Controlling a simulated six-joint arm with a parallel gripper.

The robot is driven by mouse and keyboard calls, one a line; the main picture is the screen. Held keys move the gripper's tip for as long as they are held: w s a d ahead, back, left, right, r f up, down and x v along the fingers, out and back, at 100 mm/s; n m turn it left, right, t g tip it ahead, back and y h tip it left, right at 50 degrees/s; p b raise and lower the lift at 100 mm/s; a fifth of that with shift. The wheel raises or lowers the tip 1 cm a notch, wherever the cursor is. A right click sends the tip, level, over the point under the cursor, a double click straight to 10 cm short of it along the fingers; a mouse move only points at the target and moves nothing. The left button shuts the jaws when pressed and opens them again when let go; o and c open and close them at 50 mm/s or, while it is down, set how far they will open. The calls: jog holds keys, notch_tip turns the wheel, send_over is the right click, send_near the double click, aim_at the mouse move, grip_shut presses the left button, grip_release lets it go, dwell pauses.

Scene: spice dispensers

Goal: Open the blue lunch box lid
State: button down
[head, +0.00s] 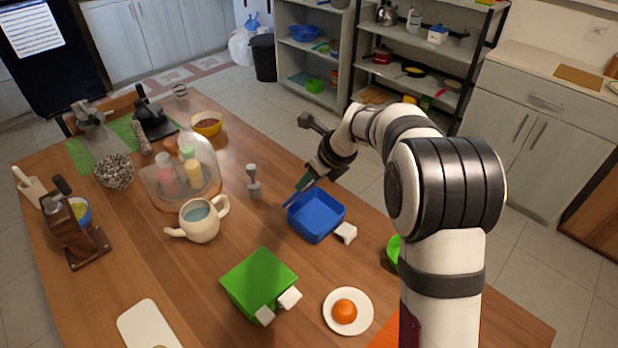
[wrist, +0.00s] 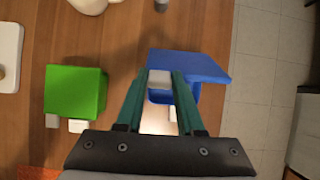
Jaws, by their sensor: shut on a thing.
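The blue lunch box (head: 315,218) stands on the wooden table with its inside showing. A white block (head: 346,233) sticks out from its near right side. Its blue lid (head: 293,196) is raised and shows almost edge-on at the box's back left. My gripper (head: 304,184) is above that side of the box, by the lid's upper edge. In the wrist view, my gripper (wrist: 163,79) is shut on the lid's pale handle block (wrist: 159,77), with the lid (wrist: 205,66) spreading out beyond the fingers. The fingers partly hide the box body there.
A green box (head: 258,280) with two white blocks stands at the near left. A green bowl (head: 392,252) is partly behind my arm.

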jog(key=c, duration=0.5)
grip_release()
jog(key=v, duration=1.6)
jog(key=shift+s+f, duration=0.1)
jog(key=shift+f, duration=0.3)
jog(key=shift+c, duration=0.9)
jog(key=shift+t+y, duration=0.4)
jog(key=shift+y, duration=0.1)
jog(key=f, duration=0.5)
jog(key=s+d+f, duration=0.1)
jog(key=f, duration=0.1)
jog(key=shift+s+d+f, duration=0.1)
jog(key=shift+s+f, duration=0.05)
jog(key=shift+f, duration=0.1)
jog(key=c, duration=0.7)
jog(key=x, duration=1)
grip_shut()
jog(key=shift+w+a+r, duration=0.45)
jog(key=shift+w+a, duration=0.15)
jog(key=shift+w, duration=0.05)
jog(key=shift+w+a+r, duration=0.45)
jog(key=shift+w+a, duration=0.15)
jog(key=shift+a, duration=0.05)
